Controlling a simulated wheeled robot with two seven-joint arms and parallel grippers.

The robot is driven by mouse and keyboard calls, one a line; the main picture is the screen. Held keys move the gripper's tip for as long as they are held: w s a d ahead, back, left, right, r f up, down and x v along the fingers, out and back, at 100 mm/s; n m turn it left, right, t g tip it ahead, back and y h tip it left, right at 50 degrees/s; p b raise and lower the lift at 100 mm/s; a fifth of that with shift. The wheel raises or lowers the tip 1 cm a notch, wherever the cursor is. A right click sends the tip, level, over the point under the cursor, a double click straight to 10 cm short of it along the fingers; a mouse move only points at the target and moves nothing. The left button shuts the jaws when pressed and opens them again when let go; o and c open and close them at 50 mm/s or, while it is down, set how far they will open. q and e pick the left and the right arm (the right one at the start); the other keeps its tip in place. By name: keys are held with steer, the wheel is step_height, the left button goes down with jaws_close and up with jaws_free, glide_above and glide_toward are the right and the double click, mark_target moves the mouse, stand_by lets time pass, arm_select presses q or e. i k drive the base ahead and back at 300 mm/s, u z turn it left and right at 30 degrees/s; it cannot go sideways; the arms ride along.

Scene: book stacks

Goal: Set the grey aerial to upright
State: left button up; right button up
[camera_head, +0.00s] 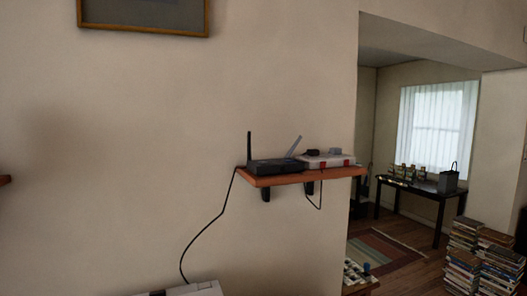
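The grey aerial (293,146) is on the right side of a dark router (274,165) and leans to the right, off vertical. A black aerial (250,146) stands upright at the router's left side. The router sits on a wooden wall shelf (262,182). Neither of my grippers shows in the head view.
A white box with red parts (328,161) sits close to the right of the router. A black cable (218,216) hangs from the shelf's left end. The wall ends right of the shelf, opening to a room with a dark table (433,193) and stacked books (462,272).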

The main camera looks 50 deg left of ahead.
mark_target(289, 153)
steer(key=u, duration=0.05)
steer(key=i, duration=0.35)
steer(key=u, duration=2)
steer(key=k, duration=1.15)
steer(key=z, duration=0.75)
steer(key=i, duration=1.4)
steer(key=u, duration=0.7)
